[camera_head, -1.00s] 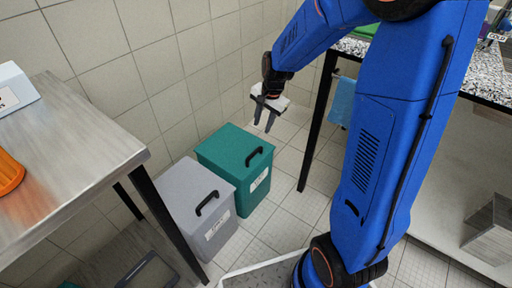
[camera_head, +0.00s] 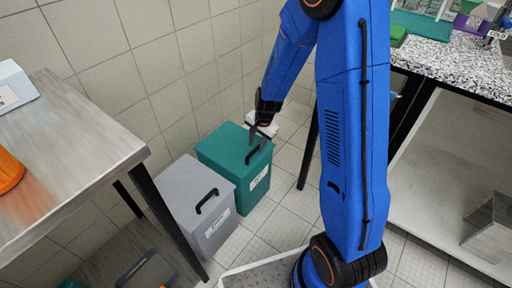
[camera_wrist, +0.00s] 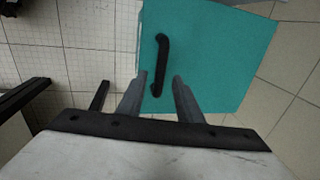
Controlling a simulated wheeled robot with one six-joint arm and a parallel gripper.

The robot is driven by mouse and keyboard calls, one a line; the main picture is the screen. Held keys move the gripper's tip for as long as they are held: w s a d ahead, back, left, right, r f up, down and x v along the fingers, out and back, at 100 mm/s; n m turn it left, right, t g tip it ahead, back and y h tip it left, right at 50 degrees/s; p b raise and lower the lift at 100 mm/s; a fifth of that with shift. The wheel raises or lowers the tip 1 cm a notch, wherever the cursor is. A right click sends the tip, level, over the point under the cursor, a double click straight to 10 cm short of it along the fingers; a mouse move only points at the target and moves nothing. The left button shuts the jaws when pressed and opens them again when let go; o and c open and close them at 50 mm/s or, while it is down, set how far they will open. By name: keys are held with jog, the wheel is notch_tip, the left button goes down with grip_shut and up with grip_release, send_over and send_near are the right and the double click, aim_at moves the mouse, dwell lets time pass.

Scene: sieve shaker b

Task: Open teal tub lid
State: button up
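The teal tub (camera_head: 258,190) stands on the tiled floor against the wall. Its teal lid (camera_head: 218,145) is closed and carries a black bar handle (camera_head: 260,154). The lid (camera_wrist: 220,50) and handle (camera_wrist: 160,62) also show in the wrist view, with the handle ahead of the fingertips. My gripper (camera_head: 257,141) is above the lid, close to the handle. In the wrist view its fingers (camera_wrist: 157,82) are apart, with nothing held between them. The handle's near end lies between the fingertips in that view; I cannot tell whether they touch it.
A grey tub (camera_head: 185,190) with a black handle stands beside the teal tub on the left. A steel table (camera_head: 75,150) is at left, and a speckled counter (camera_head: 440,55) is at right.

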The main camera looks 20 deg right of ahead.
jog(key=shift+w+a+f, duration=0.15)
jog(key=shift+f, duration=0.9)
grip_shut()
jog(key=shift+r, duration=0.2)
